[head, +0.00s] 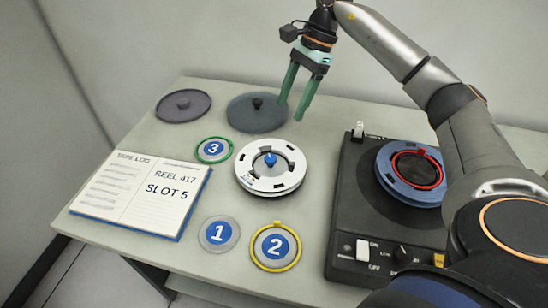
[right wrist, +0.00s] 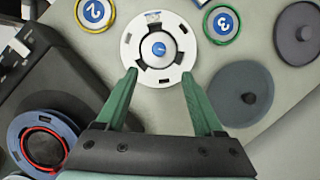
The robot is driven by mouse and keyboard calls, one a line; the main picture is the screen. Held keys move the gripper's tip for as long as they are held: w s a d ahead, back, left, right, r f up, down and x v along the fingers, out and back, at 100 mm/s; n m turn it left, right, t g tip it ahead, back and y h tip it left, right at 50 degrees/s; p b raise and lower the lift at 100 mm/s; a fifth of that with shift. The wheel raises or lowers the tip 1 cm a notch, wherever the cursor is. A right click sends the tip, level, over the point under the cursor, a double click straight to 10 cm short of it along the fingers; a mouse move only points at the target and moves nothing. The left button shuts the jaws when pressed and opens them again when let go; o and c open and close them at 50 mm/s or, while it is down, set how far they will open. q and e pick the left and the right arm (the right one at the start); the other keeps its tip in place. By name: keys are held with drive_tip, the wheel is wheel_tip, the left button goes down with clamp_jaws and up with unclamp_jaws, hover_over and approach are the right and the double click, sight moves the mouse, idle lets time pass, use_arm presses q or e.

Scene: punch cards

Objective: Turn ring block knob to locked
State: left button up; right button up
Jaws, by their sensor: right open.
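I take this as the ring block knob; no locked marking is legible. In the right wrist view the white ring (right wrist: 133,48) and its blue centre (right wrist: 159,48) sit just beyond the fingertips. My right gripper (head: 290,110) is open and empty, pointing down with green fingers, above the table behind the reel. It also shows in the right wrist view (right wrist: 158,74), fingers apart. My left gripper is not in view.
A black deck (head: 347,210) at right carries a blue reel (head: 402,192) with a red ring (head: 438,170). Dark lids (head: 245,117) (head: 183,105) lie at the back. Discs 1 (head: 218,233), 2 (head: 275,246) and 3 (head: 213,149) surround the reel. An open log (head: 120,195) lies left.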

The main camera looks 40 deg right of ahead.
sight(271, 157)
drive_tip(key=x, duration=1.4)
drive_tip(key=shift+s+d, duration=0.2)
clamp_jaws()
